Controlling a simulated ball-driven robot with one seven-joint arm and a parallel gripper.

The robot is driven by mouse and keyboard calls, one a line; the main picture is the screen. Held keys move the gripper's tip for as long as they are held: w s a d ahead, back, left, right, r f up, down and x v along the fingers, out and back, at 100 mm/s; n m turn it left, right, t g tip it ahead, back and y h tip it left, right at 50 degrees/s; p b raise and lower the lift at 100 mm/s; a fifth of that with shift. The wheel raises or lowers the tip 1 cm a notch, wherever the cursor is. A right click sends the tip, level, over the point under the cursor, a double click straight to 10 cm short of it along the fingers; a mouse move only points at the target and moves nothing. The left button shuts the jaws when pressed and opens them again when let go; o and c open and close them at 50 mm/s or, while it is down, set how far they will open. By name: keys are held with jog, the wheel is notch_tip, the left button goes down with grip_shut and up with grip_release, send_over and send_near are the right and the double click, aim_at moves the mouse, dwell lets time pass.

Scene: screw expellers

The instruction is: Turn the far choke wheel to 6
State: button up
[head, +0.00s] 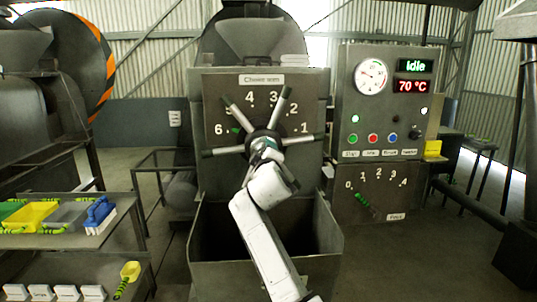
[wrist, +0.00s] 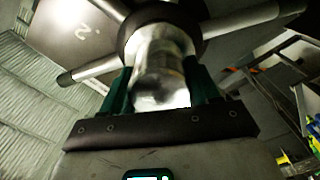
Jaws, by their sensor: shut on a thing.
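The choke wheel (head: 285,98) is a dark hub with several grey bar spokes on the front plate of the middle press. Numbers 1 to 6 (head: 218,129) arc around it, 6 at left and 1 at right. A small green mark (head: 236,130) shows just right of the 6; a spoke and the hub partly crowd it. My gripper (head: 268,148) is at the wheel's centre. In the wrist view its dark green fingers (wrist: 161,88) are shut on the silver hub cylinder (wrist: 162,65), one on each side, with spokes (wrist: 98,70) spreading out behind.
An open metal bin (head: 207,270) stands below the wheel, under my arm. At right, a control panel (head: 345,100) reads Idle and 70 °C, with a green-handled lever (head: 365,203) on a 0 to 4 scale below.

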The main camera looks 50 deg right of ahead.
jog(key=shift+w+a+r+n, duration=0.2)
jog(key=shift+a+r+n, duration=0.05)
jog(key=shift+n, duration=0.45)
jog(key=o, duration=1.3)
jog(key=shift+f, duration=0.1)
jog(key=shift+o, duration=0.9)
jog(key=shift+d+f, duration=0.1)
jog(key=b+v, duration=0.1)
jog(key=v, duration=1)
jog(key=shift+d, duration=0.1)
